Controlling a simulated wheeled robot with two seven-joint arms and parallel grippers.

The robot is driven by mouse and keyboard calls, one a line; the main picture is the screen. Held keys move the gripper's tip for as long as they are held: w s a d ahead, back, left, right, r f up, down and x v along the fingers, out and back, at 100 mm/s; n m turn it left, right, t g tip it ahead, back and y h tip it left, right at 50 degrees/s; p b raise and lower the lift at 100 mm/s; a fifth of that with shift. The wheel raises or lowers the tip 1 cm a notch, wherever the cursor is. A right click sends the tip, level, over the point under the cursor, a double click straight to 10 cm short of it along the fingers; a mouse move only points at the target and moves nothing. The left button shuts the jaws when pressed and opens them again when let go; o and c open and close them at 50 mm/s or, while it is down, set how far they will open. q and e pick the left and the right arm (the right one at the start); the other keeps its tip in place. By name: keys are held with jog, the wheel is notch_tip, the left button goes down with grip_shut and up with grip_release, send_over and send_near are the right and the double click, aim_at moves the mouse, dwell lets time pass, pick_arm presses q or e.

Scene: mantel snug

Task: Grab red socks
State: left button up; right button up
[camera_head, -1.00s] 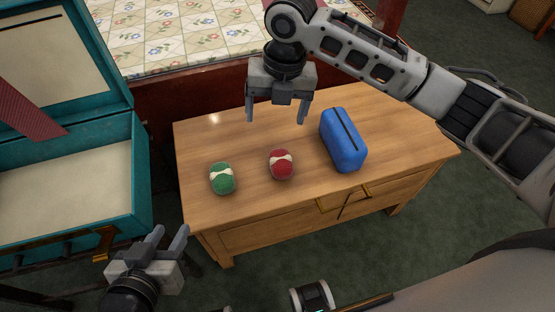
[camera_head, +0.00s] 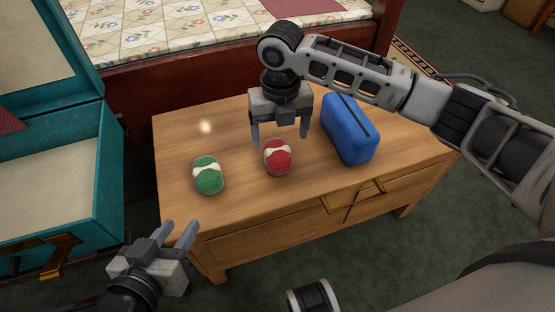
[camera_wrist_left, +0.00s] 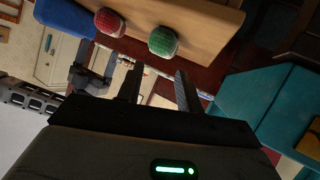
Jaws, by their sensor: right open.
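The red socks (camera_head: 278,160), a rolled ball with a cream band, lie on the wooden table top, between the green ball and the blue case. They also show in the left wrist view (camera_wrist_left: 110,22). My right gripper (camera_head: 281,140) is open and points down just above and behind the red socks, its fingers apart to either side. I cannot tell whether it touches them. My left gripper (camera_head: 178,238) is open and empty, low in front of the table's left corner; its fingers also show in the left wrist view (camera_wrist_left: 158,86).
A green rolled sock ball (camera_head: 208,176) lies left of the red one. A blue case (camera_head: 350,130) stands to the right on the table (camera_head: 270,205). An open teal suitcase (camera_head: 105,190) is at the left. A bed with flowered cover (camera_head: 180,40) is behind the table.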

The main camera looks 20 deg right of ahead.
aim_at(278, 149)
jog(key=shift+f, duration=0.7)
notch_tip(278, 149, down, 2)
jog(key=shift+w+a+f+b, duration=0.15)
jog(key=shift+f+b, duration=0.1)
jog(key=shift+b, duration=0.6)
notch_tip(278, 149, down, 3)
jog(key=shift+w+r+b, duration=0.1)
jog(key=shift+b, duration=0.5)
pick_arm(q)
jog(key=shift+d+r+t+h, duration=0.25)
jog(key=shift+r+t, duration=0.1)
jog(key=shift+r, duration=0.1)
jog(key=shift+d+r+t+h, duration=0.15)
jog(key=shift+d+r+t, duration=0.05)
jog(key=shift+r+t, duration=0.2)
pick_arm(e)
jog(key=shift+r, duration=0.1)
jog(key=c, duration=1.1)
